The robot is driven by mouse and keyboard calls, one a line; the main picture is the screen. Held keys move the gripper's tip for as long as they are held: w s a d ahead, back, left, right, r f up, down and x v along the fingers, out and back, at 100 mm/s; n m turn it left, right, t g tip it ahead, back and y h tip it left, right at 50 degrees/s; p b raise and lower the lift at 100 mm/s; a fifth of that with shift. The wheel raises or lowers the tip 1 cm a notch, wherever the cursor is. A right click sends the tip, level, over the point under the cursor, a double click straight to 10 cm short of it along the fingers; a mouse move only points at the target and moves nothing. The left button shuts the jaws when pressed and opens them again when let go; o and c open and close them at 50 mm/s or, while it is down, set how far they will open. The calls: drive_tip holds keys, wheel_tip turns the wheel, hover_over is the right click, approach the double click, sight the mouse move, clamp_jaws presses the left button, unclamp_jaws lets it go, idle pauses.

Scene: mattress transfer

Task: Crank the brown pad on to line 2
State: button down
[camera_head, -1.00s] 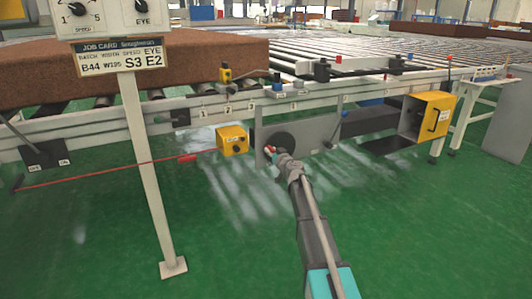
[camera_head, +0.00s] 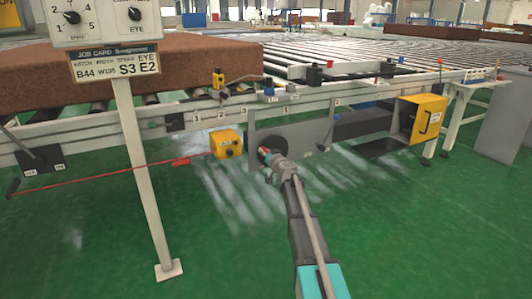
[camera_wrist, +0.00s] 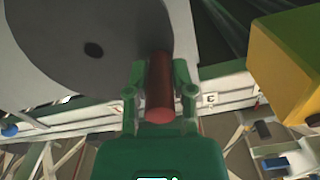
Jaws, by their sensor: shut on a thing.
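My gripper (camera_head: 269,156) is shut on the red crank handle (camera_wrist: 160,90), with one green finger on each side of it in the wrist view. The handle stands out from the dark round crank disc (camera_wrist: 85,45), which also shows in the head view (camera_head: 281,143) on a grey plate (camera_head: 318,132) at the conveyor's side. The brown pad (camera_head: 180,68) lies on the rollers at the left. Small numbered marks (camera_head: 210,117) run along the side rail.
A yellow box (camera_head: 226,143) sits just left of the crank plate. A red cord (camera_head: 100,174) runs low to the left. A sign post with a job card (camera_head: 140,190) stands in front. A larger yellow box (camera_head: 424,118) is at the right. The green floor is clear.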

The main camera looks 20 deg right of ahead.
drive_tip(key=shift+c, duration=2.4)
unclamp_jaws()
drive_tip(key=s+d, duration=0.2)
drive_tip(key=s, duration=0.9)
drive_tip(key=shift+s, duration=0.35)
